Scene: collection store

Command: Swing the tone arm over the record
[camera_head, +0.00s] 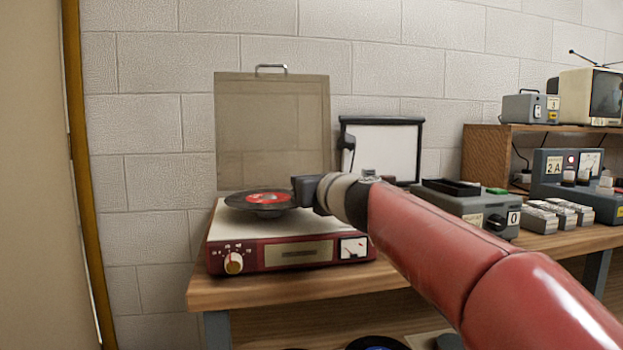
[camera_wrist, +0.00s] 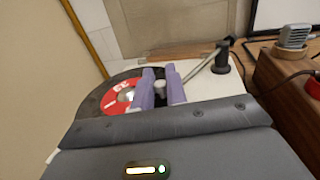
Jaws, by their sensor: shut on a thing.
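The record player (camera_head: 290,225) stands on the wooden bench with its lid (camera_head: 272,130) raised. The black record (camera_head: 240,199) with a red label lies on it and also shows in the wrist view (camera_wrist: 92,103). In the wrist view the tone arm (camera_wrist: 203,66) runs from its dark pivot post (camera_wrist: 222,58) down left to my gripper's lilac fingers. My gripper (camera_wrist: 161,90) is shut on the tone arm near its free end, at the record's right side. The fingers hide the held part. In the head view my wrist hides the tone arm.
Right of the player are a grey box (camera_head: 468,208), several small grey units (camera_head: 560,212) and a meter box (camera_head: 575,190). A white framed screen (camera_head: 385,150) stands behind. In the wrist view a microphone (camera_wrist: 293,36) stands at right.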

